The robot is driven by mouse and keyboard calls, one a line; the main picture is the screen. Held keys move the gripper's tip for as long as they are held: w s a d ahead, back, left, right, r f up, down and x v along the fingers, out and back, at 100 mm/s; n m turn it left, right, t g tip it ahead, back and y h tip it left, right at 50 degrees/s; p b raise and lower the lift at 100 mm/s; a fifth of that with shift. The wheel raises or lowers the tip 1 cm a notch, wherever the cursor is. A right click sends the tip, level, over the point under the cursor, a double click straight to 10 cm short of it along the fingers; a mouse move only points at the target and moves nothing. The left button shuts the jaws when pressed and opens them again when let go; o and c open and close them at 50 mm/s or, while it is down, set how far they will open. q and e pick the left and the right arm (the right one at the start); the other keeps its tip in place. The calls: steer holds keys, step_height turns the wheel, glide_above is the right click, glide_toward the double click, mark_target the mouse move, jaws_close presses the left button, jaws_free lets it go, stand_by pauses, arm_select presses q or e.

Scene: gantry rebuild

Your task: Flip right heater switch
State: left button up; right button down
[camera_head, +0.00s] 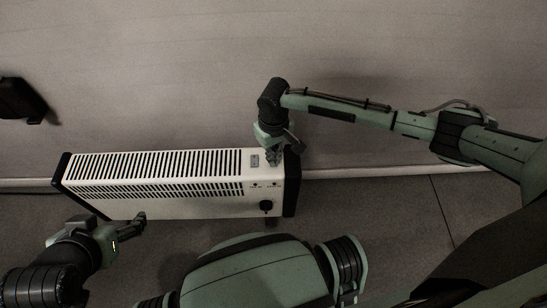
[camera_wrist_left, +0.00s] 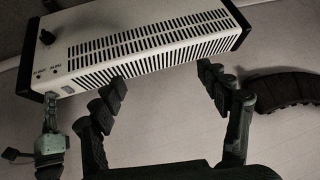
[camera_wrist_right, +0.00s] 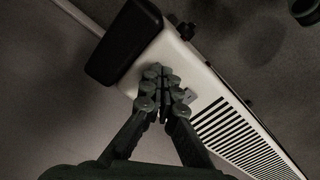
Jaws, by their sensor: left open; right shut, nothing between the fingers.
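A white heater (camera_head: 150,207) with black end caps and slotted vents stands on the floor by the wall in the head view. Its black knob (camera_head: 266,206) is on the front near the right end. A small grey switch panel (camera_head: 255,161) shows on top near the right end. My right gripper (camera_head: 274,160) is shut and empty, its fingertips at the heater's top beside the panel; the wrist view shows the shut fingertips (camera_wrist_right: 158,75) over the white top by the black end cap. The switch itself is hard to make out. My left gripper (camera_head: 128,222) is open in front of the heater's left part.
A pale wall (camera_head: 150,80) rises behind the heater, with a baseboard (camera_head: 380,171) along its foot. A dark object (camera_head: 20,100) is at the far left on the wall. Dark floor (camera_head: 400,215) is clear to the right.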

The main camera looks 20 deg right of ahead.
steer(key=shift+f, duration=0.15)
steer(key=shift+r+p, duration=0.3)
steer(key=shift+p, duration=0.1)
steer(key=shift+r+p, duration=0.35)
steer(key=shift+p, duration=0.05)
arm_select(q)
steer(key=shift+s+a+f+n+g+y+p, duration=0.5)
steer(key=shift+s+a+f+g+y+p, duration=0.35)
steer(key=shift+s+a+f+g, duration=1.6)
arm_select(e)
steer(key=shift+r, duration=0.65)
steer(key=shift+r+p, duration=0.45)
steer(key=shift+p, duration=0.15)
steer(key=shift+r+p, duration=0.7)
steer(key=shift+p, duration=0.15)
steer(key=shift+r+p, duration=0.5)
steer(key=shift+p, duration=0.1)
arm_select(q)
step_height(320, 180, down, 12)
steer(key=h+p, duration=0.1)
steer(key=shift+s, duration=0.25)
arm_select(e)
steer(key=shift+r, duration=0.6)
arm_select(q)
steer(key=shift+r, duration=0.1)
